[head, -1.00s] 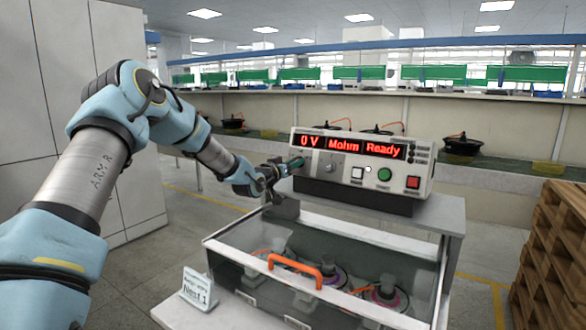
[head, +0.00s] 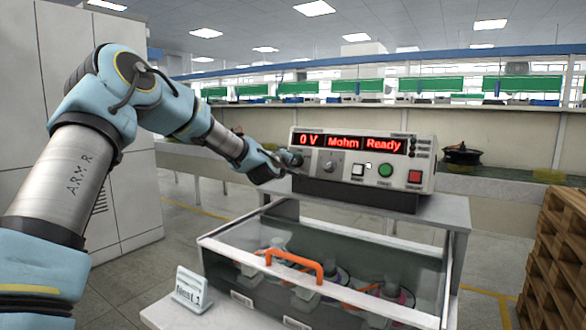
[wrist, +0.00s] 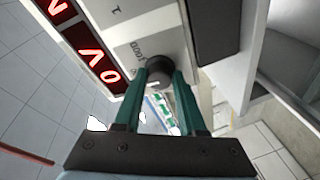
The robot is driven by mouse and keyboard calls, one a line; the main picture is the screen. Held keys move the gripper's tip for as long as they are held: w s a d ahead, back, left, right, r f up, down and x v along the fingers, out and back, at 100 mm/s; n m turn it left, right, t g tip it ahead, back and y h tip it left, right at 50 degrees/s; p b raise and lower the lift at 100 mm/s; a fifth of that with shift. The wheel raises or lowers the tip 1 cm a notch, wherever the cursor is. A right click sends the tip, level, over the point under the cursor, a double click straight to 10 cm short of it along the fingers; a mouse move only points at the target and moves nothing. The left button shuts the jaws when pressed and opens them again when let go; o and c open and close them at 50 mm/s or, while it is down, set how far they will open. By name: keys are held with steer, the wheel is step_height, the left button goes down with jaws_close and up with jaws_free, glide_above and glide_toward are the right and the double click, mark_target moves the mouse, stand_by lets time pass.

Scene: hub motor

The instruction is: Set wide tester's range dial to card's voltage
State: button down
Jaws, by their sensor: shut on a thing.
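The wide tester (head: 400,166) is a pale box on a stand. Its red display (head: 345,144) reads "0 V", "Mohm" and "Ready". My gripper (head: 291,158) is at the left end of its front panel and hides that part. In the wrist view, my gripper's green fingers (wrist: 160,76) are shut on a dark round dial (wrist: 157,63), the range dial. Panel print that looks like "1000" is beside it; the dial's pointer is not clear. A small white card (head: 190,288) stands at front left, its writing too small to read surely.
A second knob (head: 330,164) is right of my gripper, then white, green (head: 385,170) and red buttons. A clear-lidded box with an orange handle (head: 295,266) stands in front, with motors inside. Wooden pallets (head: 562,245) are stacked at right. A grey cabinet stands at left.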

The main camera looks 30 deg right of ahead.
steer(key=shift+d+r+n+g+y, duration=0.1)
steer(key=shift+r+n+g+y, duration=0.2)
steer(key=shift+n, duration=1.55)
steer(key=shift+r+n+g+y, duration=0.1)
steer(key=shift+n+y, duration=0.35)
steer(key=shift+n, duration=1.45)
steer(key=shift+d+r+n+g+y, duration=0.1)
steer(key=shift+r+n+g+y, duration=0.2)
steer(key=shift+n, duration=1.55)
steer(key=shift+f, duration=0.15)
steer(key=shift+a, duration=0.1)
steer(key=c, duration=0.9)
jaws_free()
steer(key=o, duration=0.4)
steer(key=shift+f, duration=0.25)
